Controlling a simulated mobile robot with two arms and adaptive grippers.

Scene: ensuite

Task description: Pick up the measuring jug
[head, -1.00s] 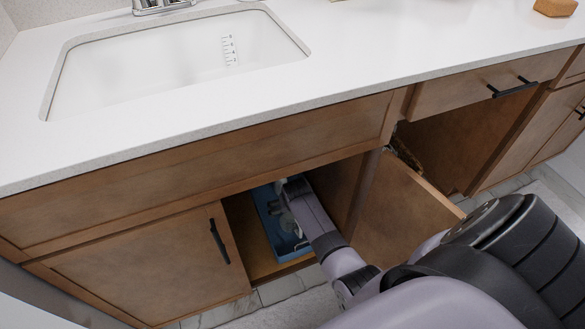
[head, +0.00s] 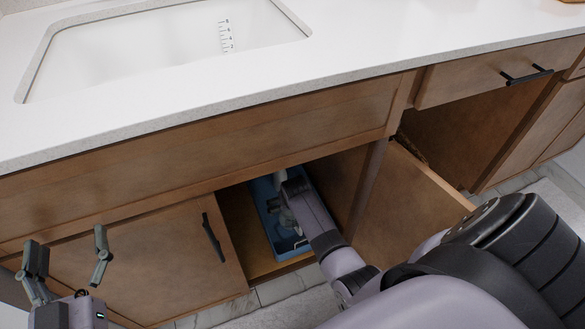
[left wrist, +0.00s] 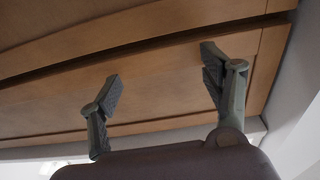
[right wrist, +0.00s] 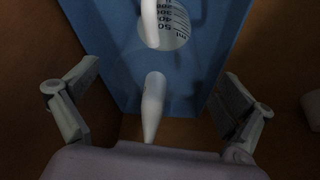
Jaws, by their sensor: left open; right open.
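A white piece with a printed ml scale (right wrist: 172,22) shows in the blue caddy (right wrist: 108,50) in the right wrist view. It looks like part of a measuring jug; its full outline is unclear. A pale tapered piece (right wrist: 153,105) lies between the fingers of my right gripper (right wrist: 160,88), which is open, not closed on it. In the head view my right arm reaches into the open cabinet over the blue caddy (head: 264,205). My left gripper (head: 67,246) is open and empty before the closed left door.
The closed cabinet door (head: 140,262) has a black handle (head: 213,238). The open door (head: 415,195) stands right of my right arm. The white counter (head: 340,75) overhangs the cabinet. A pale object (right wrist: 312,108) sits at the right edge.

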